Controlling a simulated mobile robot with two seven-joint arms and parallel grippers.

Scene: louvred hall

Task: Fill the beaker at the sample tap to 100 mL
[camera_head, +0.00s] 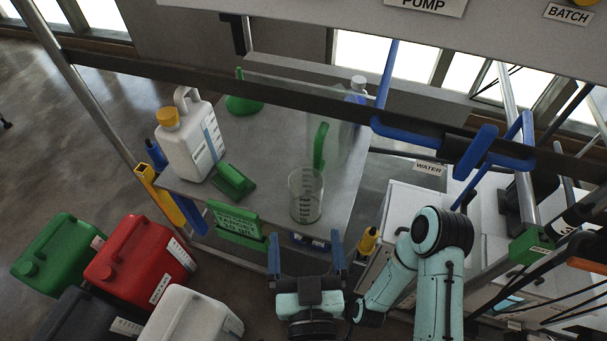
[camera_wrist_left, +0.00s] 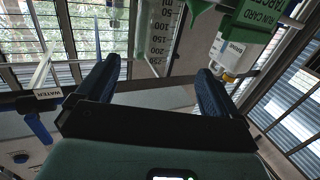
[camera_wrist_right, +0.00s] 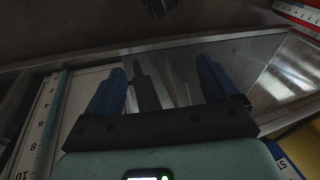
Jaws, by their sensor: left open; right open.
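The clear beaker (camera_head: 306,207) stands upright near the front edge of a grey bench, with dark graduations and no liquid that I can make out. In the left wrist view the beaker (camera_wrist_left: 158,38) shows inverted at the top, beyond the fingers. My left gripper (camera_head: 307,260) is open and empty, in front of the bench edge and apart from the beaker; its fingers also show in the left wrist view (camera_wrist_left: 155,90). My right gripper (camera_wrist_right: 158,88) is open and empty in the right wrist view. I cannot tell which fitting is the sample tap.
A green lettered card (camera_head: 237,222) stands left of the beaker on the bench (camera_head: 275,140). A white jug (camera_head: 190,140) with a yellow cap stands behind it. Blue pipework (camera_head: 480,150) and a WATER label (camera_head: 429,169) are at right. Red (camera_head: 140,260) and green (camera_head: 55,245) canisters stand lower left.

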